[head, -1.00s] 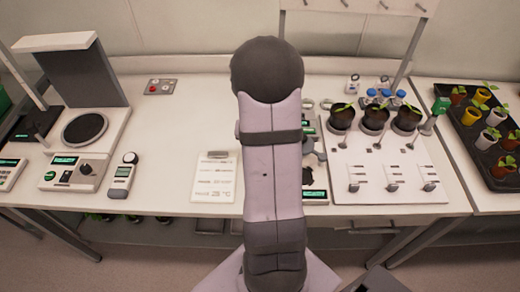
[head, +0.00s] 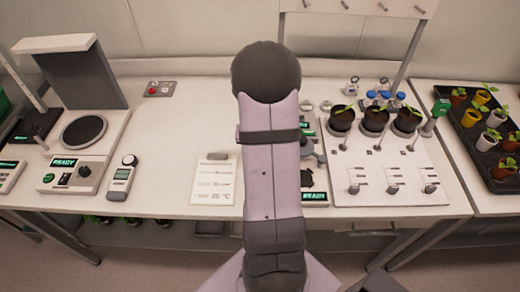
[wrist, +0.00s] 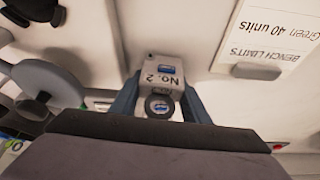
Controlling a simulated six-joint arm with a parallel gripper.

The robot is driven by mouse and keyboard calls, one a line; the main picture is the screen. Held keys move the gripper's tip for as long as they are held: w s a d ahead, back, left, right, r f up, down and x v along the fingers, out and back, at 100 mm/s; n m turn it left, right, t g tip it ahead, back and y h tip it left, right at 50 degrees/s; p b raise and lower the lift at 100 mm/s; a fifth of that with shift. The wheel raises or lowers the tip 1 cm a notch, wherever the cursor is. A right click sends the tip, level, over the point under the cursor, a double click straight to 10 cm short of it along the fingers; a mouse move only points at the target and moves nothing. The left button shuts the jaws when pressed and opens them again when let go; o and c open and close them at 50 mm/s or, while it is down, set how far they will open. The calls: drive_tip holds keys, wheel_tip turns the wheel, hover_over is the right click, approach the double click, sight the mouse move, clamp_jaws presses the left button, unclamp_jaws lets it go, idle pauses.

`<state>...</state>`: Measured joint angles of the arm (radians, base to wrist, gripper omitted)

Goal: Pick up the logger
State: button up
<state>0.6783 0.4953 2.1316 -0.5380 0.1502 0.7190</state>
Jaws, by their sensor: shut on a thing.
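In the wrist view, the logger (wrist: 166,66) is a small pale box marked "No. 2", with a blue patch and a round dark-ringed part at its near end. It appears upside down in the picture. My gripper (wrist: 159,98) has one blue-grey finger on each side of it and is shut on it. Whether the logger touches a surface below is not clear. In the head view my own arm hides both the gripper and the logger.
A balance-like device (head: 75,172) and a handheld meter (head: 122,178) stand at left. A printed card (head: 213,180) lies left of my arm. A white rack with dark pots (head: 385,170) stands right, and a plant tray (head: 478,150) far right. Bench between card and meter is clear.

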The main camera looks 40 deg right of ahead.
wheel_tip(320, 180, up, 10)
drive_tip(key=p, duration=0.2)
drive_tip(key=w+d+n+p, duration=0.1)
drive_tip(key=d+p, duration=0.5)
drive_tip(key=d, duration=1.4)
drive_tip(key=shift+w+d, duration=0.4)
drive_tip(key=shift+w, duration=0.2)
drive_tip(key=shift+f+b, duration=1.6)
drive_tip(key=shift+f, duration=1.15)
drive_tip(key=shift+f+b, duration=0.35)
drive_tip(key=shift+b, duration=0.1)
drive_tip(key=shift+f+b, duration=0.3)
drive_tip(key=shift+f, duration=0.1)
